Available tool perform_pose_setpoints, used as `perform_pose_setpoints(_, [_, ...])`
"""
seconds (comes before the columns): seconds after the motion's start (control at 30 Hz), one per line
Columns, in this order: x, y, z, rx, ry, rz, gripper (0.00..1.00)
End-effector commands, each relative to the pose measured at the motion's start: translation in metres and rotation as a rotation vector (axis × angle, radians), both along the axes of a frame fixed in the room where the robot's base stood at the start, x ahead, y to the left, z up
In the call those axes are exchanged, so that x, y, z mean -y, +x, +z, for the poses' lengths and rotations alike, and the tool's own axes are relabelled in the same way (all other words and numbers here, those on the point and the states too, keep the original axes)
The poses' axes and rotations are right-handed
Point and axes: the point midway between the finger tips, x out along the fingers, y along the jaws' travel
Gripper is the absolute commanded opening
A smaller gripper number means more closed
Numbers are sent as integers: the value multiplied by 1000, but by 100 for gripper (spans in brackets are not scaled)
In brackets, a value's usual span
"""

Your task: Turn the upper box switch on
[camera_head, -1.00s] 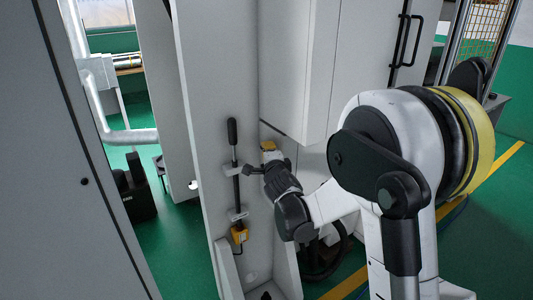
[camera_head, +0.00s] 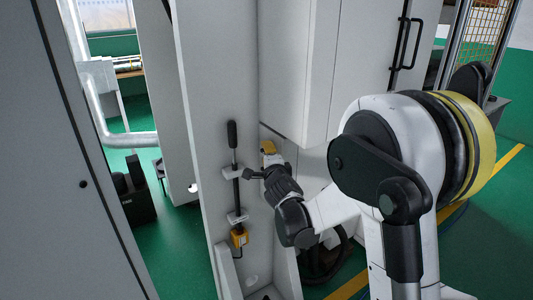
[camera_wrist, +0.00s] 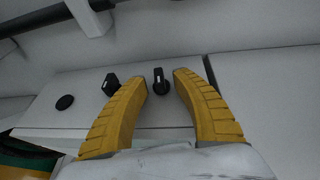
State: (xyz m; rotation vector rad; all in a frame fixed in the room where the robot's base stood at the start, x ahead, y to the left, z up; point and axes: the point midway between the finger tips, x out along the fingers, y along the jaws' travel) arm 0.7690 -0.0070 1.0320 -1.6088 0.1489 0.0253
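A black rotary switch (camera_wrist: 161,82) on a light grey box face (camera_wrist: 135,118) shows in the wrist view, between the yellow fingertips of my gripper (camera_wrist: 162,76). The fingers are spread, with visible gaps on both sides of the switch; contact is not visible. A second black switch (camera_wrist: 110,84) sits to the left, outside the left finger. I cannot tell from the frames which switch is the upper one. In the head view my gripper (camera_head: 268,149) is beside the grey cabinet wall, and its wrist hides the switches.
A black-handled lever (camera_head: 232,134) runs down a grey panel to the left of my gripper, close to it. A yellow block (camera_head: 239,236) is at its lower end. A round black disc (camera_wrist: 65,102) is farther left on the box face. A grey cabinet (camera_head: 302,70) hangs above.

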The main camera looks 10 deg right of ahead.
Motion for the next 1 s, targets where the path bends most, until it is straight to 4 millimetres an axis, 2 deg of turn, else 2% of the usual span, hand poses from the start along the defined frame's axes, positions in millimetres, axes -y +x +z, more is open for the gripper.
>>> perform_pose_setpoints(0.17, [-3, -28, 3, 0, 0, 1, 33])
perform_pose_setpoints(0.4, [-7, -81, 9, 0, 0, 1, 33])
perform_pose_setpoints(0.53, [-8, -102, 11, 0, 1, 0, 33])
perform_pose_setpoints(0.7, [-9, -115, 13, 0, 0, 0, 33])
perform_pose_setpoints(1.0, [-9, -116, 13, 0, -1, 0, 33])
